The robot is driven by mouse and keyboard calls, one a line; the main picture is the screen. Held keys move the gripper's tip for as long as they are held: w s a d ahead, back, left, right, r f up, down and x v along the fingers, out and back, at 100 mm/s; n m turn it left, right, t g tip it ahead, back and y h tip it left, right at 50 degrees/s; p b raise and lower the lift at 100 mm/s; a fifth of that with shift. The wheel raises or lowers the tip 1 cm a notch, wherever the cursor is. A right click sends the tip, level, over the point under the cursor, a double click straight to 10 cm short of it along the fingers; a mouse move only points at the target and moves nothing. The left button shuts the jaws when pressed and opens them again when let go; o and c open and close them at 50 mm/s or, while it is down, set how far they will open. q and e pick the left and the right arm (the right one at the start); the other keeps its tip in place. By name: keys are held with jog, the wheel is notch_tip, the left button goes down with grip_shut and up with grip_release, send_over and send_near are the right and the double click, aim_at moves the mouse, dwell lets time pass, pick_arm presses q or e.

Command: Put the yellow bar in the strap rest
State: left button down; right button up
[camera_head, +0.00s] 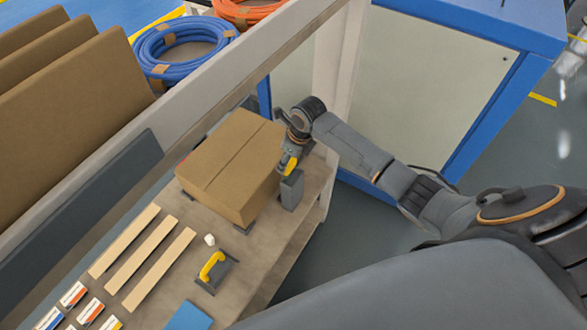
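My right arm reaches in from the right, and its gripper (292,153) points down beside the right end of a cardboard box. A small yellow bar (290,165) shows at the fingertips, tilted in line with the gripper, which looks shut on it. The fingers are small and partly hidden. Just below is an upright grey block (292,189) on the bench; whether the bar touches it is unclear. A yellow handle-shaped piece (211,265) sits on a dark base nearer the front. Which fixture is the strap rest is not plain. My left gripper is out of view.
The closed cardboard box (230,165) stands on the bench (265,255), close to my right gripper. Wooden strips (145,252), a small white object (210,240), a blue pad (188,317) and labelled boxes lie nearer. A pale post (340,60) rises behind the gripper.

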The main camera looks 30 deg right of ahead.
aim_at(293, 168)
jog(key=shift+s+d+f, duration=0.35)
jog(key=shift+d+f, duration=0.05)
jog(key=shift+f, duration=0.15)
jog(key=shift+s+d+f, duration=0.35)
jog(key=shift+f, duration=0.2)
notch_tip(293, 168, down, 2)
jog(key=shift+a+f, duration=0.1)
jog(key=shift+f, duration=0.1)
jog(key=shift+c, duration=0.5)
jog(key=shift+f, duration=0.15)
jog(key=shift+c, duration=1.3)
jog(key=shift+s+f, duration=0.1)
jog(key=shift+s, duration=0.05)
jog(key=o, duration=1.3)
jog(key=shift+f, duration=0.1)
jog(key=shift+o, duration=1.1)
jog(key=shift+w, duration=0.2)
